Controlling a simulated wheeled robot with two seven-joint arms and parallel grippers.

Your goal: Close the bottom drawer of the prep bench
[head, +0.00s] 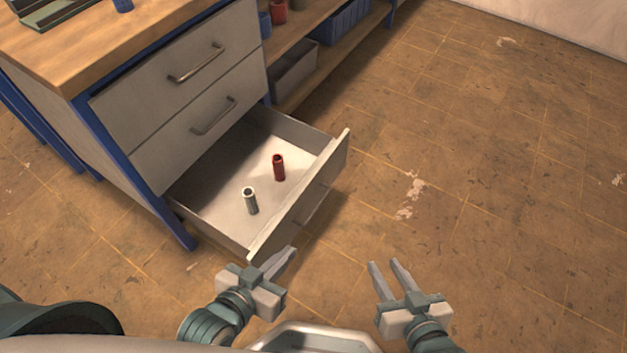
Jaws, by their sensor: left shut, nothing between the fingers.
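The bottom drawer (211,195) of the prep bench (153,105) is pulled well out, with its front panel (301,198) facing me and to the right. A red cylinder (279,167) and a grey hollow cylinder (250,201) stand upright in it. My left gripper (283,261) is shut and empty, near the lower near corner of the drawer front; I cannot tell whether it touches the panel. My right gripper (387,267) is open and empty, over the floor to the right of the drawer front.
The two upper drawers, the top one (175,77) and the middle one (205,135), are shut. A shelf (330,62) right of the drawers holds a grey bin (294,80) and a blue crate (343,22). The tiled floor (490,190) to the right is clear.

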